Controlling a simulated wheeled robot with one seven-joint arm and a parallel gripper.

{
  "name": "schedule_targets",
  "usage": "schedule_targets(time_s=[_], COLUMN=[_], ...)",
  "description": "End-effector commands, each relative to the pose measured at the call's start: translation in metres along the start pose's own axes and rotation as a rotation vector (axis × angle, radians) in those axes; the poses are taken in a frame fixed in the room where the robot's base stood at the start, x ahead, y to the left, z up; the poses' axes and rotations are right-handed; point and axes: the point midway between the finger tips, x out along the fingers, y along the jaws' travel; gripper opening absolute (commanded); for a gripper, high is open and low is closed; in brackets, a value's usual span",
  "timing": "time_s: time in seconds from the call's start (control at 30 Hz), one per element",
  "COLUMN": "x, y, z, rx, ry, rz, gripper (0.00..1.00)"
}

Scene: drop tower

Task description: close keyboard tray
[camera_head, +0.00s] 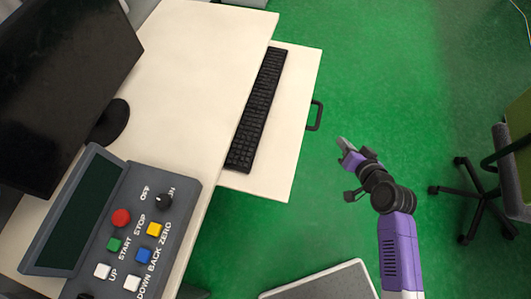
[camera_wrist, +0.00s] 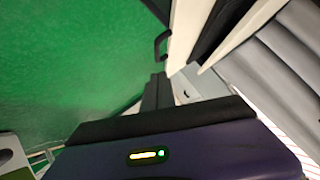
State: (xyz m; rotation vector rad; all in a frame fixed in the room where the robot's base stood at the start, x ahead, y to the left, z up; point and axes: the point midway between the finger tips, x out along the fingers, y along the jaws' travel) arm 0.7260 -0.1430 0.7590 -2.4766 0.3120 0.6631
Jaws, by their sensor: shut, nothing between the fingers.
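The keyboard tray (camera_head: 275,165) is a pale board pulled out from under the desk's right side, with a black keyboard (camera_head: 257,110) on it. A dark loop handle (camera_head: 316,116) is fixed to its outer edge. In the wrist view the handle (camera_wrist: 161,46) and the tray edge (camera_wrist: 184,35) show at the upper middle. My gripper (camera_head: 344,143) is shut and empty, a little to the right of and below the handle in the head view, apart from it. Its dark fingers show in the wrist view (camera_wrist: 157,92).
The desk (camera_head: 200,60) carries a monitor (camera_head: 60,80) and a control panel (camera_head: 115,230) with several buttons. An office chair (camera_head: 500,175) stands at the right. A pale-topped platform (camera_head: 320,285) lies at the bottom. Green floor (camera_head: 390,70) is open beyond the tray.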

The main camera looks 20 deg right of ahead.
Motion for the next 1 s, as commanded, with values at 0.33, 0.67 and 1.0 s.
schedule_targets(time_s=[0.33,0.67,1.0], x=[0.059,0.015,0.043], y=[-0.056,-0.087,-0.114], z=[0.033,0.086,0.116], rx=[0.346,0.392,0.388], ry=[-0.524,-0.8,-0.806], rz=[-0.311,-0.471,-0.47], gripper=[0.0,0.0,0.0])
